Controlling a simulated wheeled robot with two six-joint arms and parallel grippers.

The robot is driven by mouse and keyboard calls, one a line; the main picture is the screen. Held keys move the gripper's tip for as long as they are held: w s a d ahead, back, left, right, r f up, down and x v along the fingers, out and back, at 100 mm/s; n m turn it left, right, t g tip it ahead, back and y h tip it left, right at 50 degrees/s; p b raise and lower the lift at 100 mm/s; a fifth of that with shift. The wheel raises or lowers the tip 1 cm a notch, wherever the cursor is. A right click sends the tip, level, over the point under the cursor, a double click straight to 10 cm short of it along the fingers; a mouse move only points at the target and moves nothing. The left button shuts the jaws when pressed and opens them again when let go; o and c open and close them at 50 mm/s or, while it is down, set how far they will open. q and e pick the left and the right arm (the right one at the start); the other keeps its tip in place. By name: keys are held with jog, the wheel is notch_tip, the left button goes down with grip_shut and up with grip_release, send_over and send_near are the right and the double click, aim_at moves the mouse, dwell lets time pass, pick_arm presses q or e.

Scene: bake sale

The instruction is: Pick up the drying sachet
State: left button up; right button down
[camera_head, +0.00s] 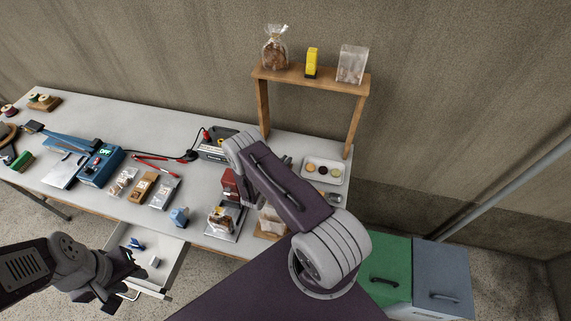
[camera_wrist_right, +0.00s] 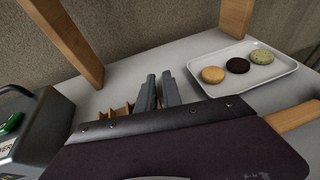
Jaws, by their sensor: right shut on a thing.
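I cannot pick out a drying sachet for certain. A small white item (camera_head: 154,262), too small to identify, lies in the open drawer (camera_head: 172,270) at the table's front. A blue item (camera_head: 137,244) lies in the drawer near it. My left gripper (camera_head: 128,274) is at the drawer's left side, close to these items; its jaw opening is unclear. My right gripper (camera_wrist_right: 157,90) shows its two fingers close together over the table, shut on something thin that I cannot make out. In the head view my right arm hides most of that gripper.
A white tray (camera_wrist_right: 202,91) with three cookies is right of my right gripper. A wooden shelf (camera_head: 310,82) carries bagged goods and a yellow item. A blue sealer (camera_head: 100,165), several packets (camera_head: 165,192) and a scale (camera_head: 222,226) crowd the table. Green and grey bins (camera_head: 385,260) stand at right.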

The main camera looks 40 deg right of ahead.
jog(key=shift+w+r, duration=0.15)
jog(key=shift+r, duration=0.1)
notch_tip(320, 180, up, 4)
jog(key=shift+d+f, duration=0.1)
jog(key=s+a+r+b, duration=0.1)
jog(key=s+r, duration=0.5)
jog(key=s, duration=0.6)
jog(key=shift+a+r, duration=0.2)
jog(key=shift+r, duration=0.2)
jog(key=shift+w, duration=0.15)
